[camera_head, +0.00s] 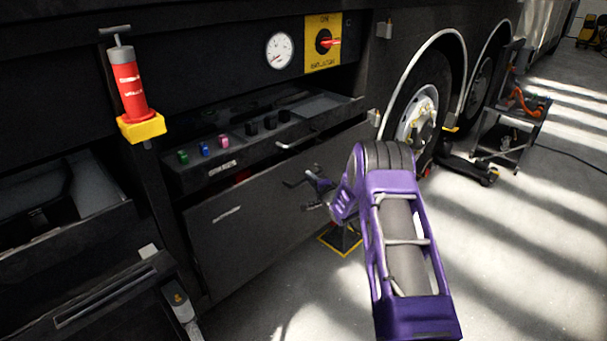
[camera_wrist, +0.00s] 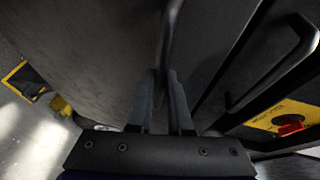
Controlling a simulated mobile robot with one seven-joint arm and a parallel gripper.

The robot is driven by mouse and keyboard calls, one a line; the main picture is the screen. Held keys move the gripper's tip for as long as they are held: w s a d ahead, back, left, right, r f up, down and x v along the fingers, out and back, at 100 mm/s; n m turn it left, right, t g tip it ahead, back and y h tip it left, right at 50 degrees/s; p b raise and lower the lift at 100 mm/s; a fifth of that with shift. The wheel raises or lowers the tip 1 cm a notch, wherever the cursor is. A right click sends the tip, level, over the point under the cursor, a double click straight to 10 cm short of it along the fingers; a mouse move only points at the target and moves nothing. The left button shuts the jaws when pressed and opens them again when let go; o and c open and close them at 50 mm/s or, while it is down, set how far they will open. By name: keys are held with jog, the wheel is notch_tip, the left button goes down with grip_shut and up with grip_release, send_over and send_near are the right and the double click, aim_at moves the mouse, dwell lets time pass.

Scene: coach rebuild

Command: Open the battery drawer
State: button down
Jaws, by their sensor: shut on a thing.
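The lower drawer (camera_head: 245,240) is a wide dark front with a small pale label; I take it for the battery drawer. A gap shows above its top edge, with a bit of red behind it, so it seems slightly out. My gripper (camera_head: 303,194) is at the right part of this front. In the wrist view my gripper (camera_wrist: 162,75) has its fingers closed around a dark bar handle (camera_wrist: 170,35) on the front. The head view hides most of this handle behind the gripper.
Above is a pulled-out shallow tray (camera_head: 222,168) with coloured knobs; its handle (camera_wrist: 285,70) shows in the wrist view. A yellow isolator panel (camera_head: 313,58), a red cylinder (camera_head: 130,90), a wheel (camera_head: 425,90) and a tool cart (camera_head: 515,130) stand around. The floor at right is open.

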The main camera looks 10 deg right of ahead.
jog(key=s+d+p, duration=0.1)
jog(key=s+d, duration=0.6)
jog(key=s, duration=0.3)
jog(key=s+d+p, duration=0.1)
jog(key=s+d, duration=0.7)
jog(key=s, duration=0.2)
jog(key=shift+s+d+f, duration=0.2)
jog(key=shift+s+d, duration=0.05)
jog(key=shift+d, duration=0.05)
jog(key=c, duration=0.9)
grip_release()
jog(key=shift+w, duration=0.1)
jog(key=shift+o, duration=0.3)
jog(key=shift+a, duration=0.1)
jog(key=shift+r, duration=0.1)
jog(key=p+v, duration=0.1)
jog(key=v, duration=1.6)
jog(key=shift+s, duration=0.2)
